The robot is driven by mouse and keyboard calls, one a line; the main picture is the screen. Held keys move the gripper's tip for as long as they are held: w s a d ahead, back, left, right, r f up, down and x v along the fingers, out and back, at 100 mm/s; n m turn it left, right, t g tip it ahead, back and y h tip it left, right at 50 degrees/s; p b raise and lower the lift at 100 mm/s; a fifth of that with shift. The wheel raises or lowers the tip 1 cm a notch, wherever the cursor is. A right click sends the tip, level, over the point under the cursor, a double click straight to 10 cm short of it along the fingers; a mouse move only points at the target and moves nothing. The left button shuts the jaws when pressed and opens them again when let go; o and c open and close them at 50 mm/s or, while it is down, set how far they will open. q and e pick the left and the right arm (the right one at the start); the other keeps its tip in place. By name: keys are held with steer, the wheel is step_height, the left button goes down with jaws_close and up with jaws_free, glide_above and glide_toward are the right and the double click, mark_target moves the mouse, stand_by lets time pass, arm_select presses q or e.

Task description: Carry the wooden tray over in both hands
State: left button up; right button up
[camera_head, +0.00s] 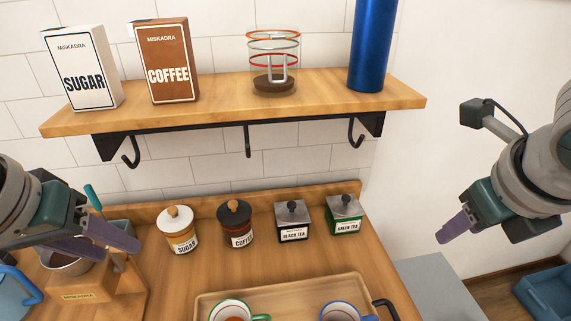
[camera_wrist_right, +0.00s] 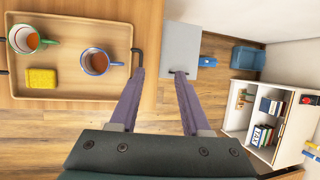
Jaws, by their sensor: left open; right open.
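The wooden tray (camera_head: 290,287) lies on the wooden counter, cut off by the bottom of the head view; the right wrist view shows more of it (camera_wrist_right: 75,38). It bears a green-rimmed cup (camera_wrist_right: 24,40), a blue-rimmed cup (camera_wrist_right: 95,62) and a yellow sponge (camera_wrist_right: 41,79). Its black right handle (camera_head: 385,306) sticks out at the tray's end. My left gripper (camera_head: 124,242) is open and empty, above the counter's left side. My right gripper (camera_head: 455,228) is open and empty, right of the counter; in its wrist view (camera_wrist_right: 159,75) one fingertip overlaps the handle's near end.
Sugar (camera_head: 177,231), coffee (camera_head: 235,224), black tea (camera_head: 292,222) and green tea (camera_head: 344,215) containers stand along the counter's back. A wooden grinder box (camera_head: 85,292) is below my left gripper. A shelf (camera_head: 215,113) with hooks hangs above. A grey surface (camera_head: 440,285) lies right.

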steer(key=v, duration=1)
steer(key=shift+s+r, duration=0.25)
steer(key=shift+s, duration=0.15)
steer(key=shift+a, duration=0.15)
